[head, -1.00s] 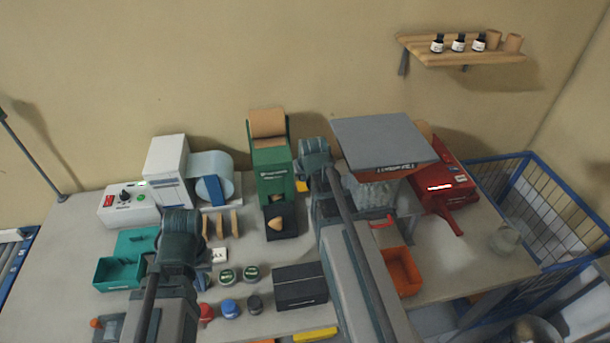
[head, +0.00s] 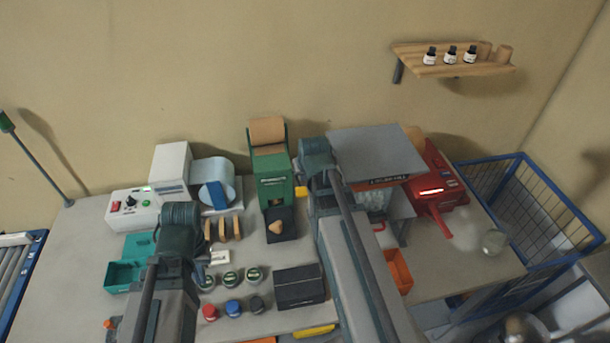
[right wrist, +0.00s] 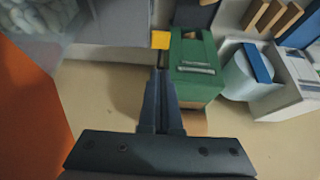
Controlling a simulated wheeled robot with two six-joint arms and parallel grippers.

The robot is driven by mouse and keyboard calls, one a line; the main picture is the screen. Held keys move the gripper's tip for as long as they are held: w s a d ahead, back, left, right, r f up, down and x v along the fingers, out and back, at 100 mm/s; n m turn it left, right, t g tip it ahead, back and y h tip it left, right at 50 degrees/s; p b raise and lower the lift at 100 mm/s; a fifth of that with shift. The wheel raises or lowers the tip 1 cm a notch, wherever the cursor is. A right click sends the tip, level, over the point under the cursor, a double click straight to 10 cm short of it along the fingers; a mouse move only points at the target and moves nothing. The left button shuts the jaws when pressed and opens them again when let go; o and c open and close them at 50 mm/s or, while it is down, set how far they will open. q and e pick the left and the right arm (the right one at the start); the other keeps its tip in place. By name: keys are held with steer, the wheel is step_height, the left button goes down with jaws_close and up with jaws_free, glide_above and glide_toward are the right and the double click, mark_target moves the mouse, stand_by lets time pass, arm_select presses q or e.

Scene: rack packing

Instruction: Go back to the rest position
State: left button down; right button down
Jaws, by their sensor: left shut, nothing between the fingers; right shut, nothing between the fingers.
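My left arm reaches in over the left part of the bench. Its gripper (head: 200,272) shows only partly beside the dark wrist, near the lidded round jars (head: 231,278); it is shut and holds nothing. My right arm reaches over the middle of the bench, its wrist next to the green dispenser (head: 272,183). In the head view the right fingers are hidden behind the arm. In the right wrist view the right gripper (right wrist: 160,85) is shut and empty, with its fingers beside the green dispenser, which also shows there (right wrist: 190,75).
A dark box (head: 300,287) and coloured caps (head: 233,307) sit at the bench front. A teal box (head: 122,277) is at left, an orange bin (head: 400,268) right of my right arm. A grey-topped machine (head: 370,150) and red device (head: 436,180) stand at right, beside a blue wire cage (head: 530,200).

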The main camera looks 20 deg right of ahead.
stand_by(0.3)
steer(key=s+a+f+n+g+b, duration=0.3)
steer(key=s+a+f+b, duration=0.4)
steer(key=a, duration=0.5)
steer(key=s+a+f+n+g+b, duration=0.3)
steer(key=s+a+f+b, duration=0.5)
steer(key=s+a+f, duration=0.2)
steer(key=shift+s+a+f+n+b, duration=0.25)
steer(key=shift+a+f, duration=0.35)
steer(key=shift+a, duration=0.65)
steer(key=shift+w, duration=0.15)
stand_by(2.5)
